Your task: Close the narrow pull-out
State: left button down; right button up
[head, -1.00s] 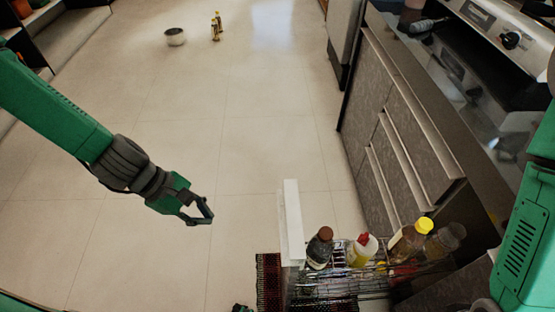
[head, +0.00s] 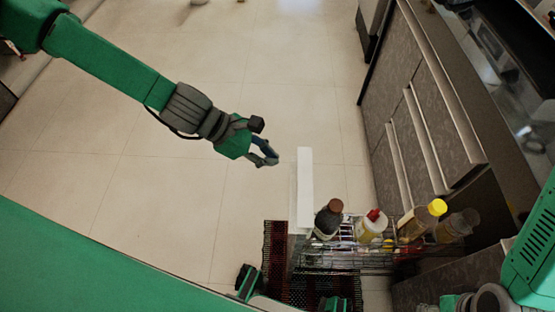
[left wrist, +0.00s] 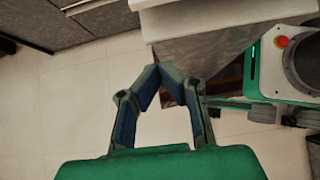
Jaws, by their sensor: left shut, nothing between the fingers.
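The narrow pull-out stands open from the cabinet run, with its pale front panel (head: 304,190) at the left end and a wire rack (head: 345,258) behind it. Several bottles stand in the rack, among them a brown-capped one (head: 327,220) and a yellow-capped one (head: 420,220). My left gripper (head: 272,160) is shut and empty, a little to the left of the panel's far end and apart from it. In the left wrist view my fingertips (left wrist: 168,68) meet just below the panel (left wrist: 205,45).
Grey drawer fronts (head: 415,130) line the right side below the counter. A dark red woven mat (head: 275,245) lies under the pull-out. The tiled floor left of the panel is clear.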

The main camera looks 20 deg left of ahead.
pick_arm(q)
jog(key=shift+w+d+r, duration=0.1)
jog(key=shift+w+d, duration=0.05)
jog(key=shift+d, duration=0.4)
jog(key=shift+w+d, duration=0.15)
jog(key=shift+d, duration=0.4)
